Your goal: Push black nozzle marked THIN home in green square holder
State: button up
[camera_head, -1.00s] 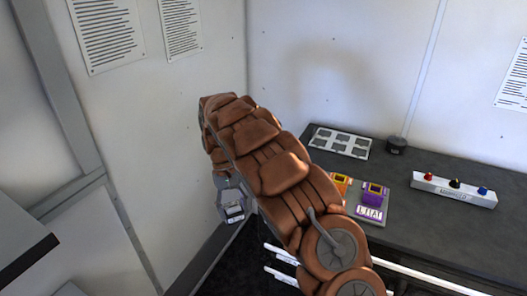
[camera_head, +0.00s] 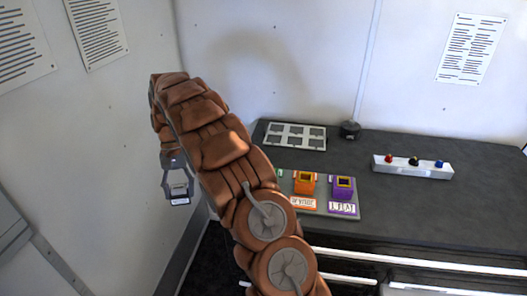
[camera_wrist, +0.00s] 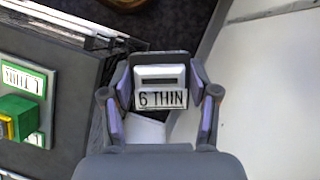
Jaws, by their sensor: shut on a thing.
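My gripper (camera_head: 176,186) hangs left of the dark bench, out past its edge. In the wrist view my gripper (camera_wrist: 161,84) is shut on the nozzle (camera_wrist: 161,72), which has a pale grey top with a dark slot and a white tag reading "6 THIN". Its body below is hidden. The green square holder (camera_wrist: 17,118), with a yellow-rimmed opening partly cut off by the frame, shows at the left of the wrist view, beside a label ending in "THIN". The nozzle is well apart from it. In the head view my arm hides most of the green holder.
An orange holder (camera_head: 304,184) and a purple holder (camera_head: 343,188) stand on the grey base plate (camera_head: 320,176). Behind are a pale tray with square pads (camera_head: 295,136), a black round knob (camera_head: 350,130) and a white strip with coloured knobs (camera_head: 412,167). A wall stands close left of my gripper.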

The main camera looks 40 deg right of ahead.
jog(key=s+d+r+m+t+b, duration=0.1)
jog(key=s+d+m+t, duration=0.1)
jog(key=d+m, duration=0.5)
jog(key=s+d+r+m+t+b, duration=0.1)
jog(key=s+d+r+m+t, duration=0.1)
jog(key=d+m, duration=0.6)
jog(key=s+d+r+m+t+b, duration=0.1)
jog(key=s+d+m+t+b, duration=0.1)
jog(key=d+m, duration=0.5)
jog(key=shift+s+d+r+t, duration=0.1)
jog(key=shift+s+d+t, duration=0.25)
jog(key=shift+d, duration=0.75)
jog(key=shift+s+d+t, duration=0.1)
jog(key=shift+s+d, duration=0.45)
jog(key=shift+d, duration=0.6)
jog(key=shift+s+d+r+t, duration=0.1)
jog(key=shift+s+d+t, duration=0.25)
jog(key=shift+d, duration=0.75)
jog(key=shift+s+d+f+m, duration=0.1)
jog(key=shift+s+m, duration=0.05)
jog(key=shift+m, duration=0.15)
jog(key=shift+f+b, duration=0.85)
jog(key=shift+f, duration=1.45)
jog(key=shift+f, duration=0.45)
jog(key=o, duration=1.3)
jog(key=shift+c, duration=0.2)
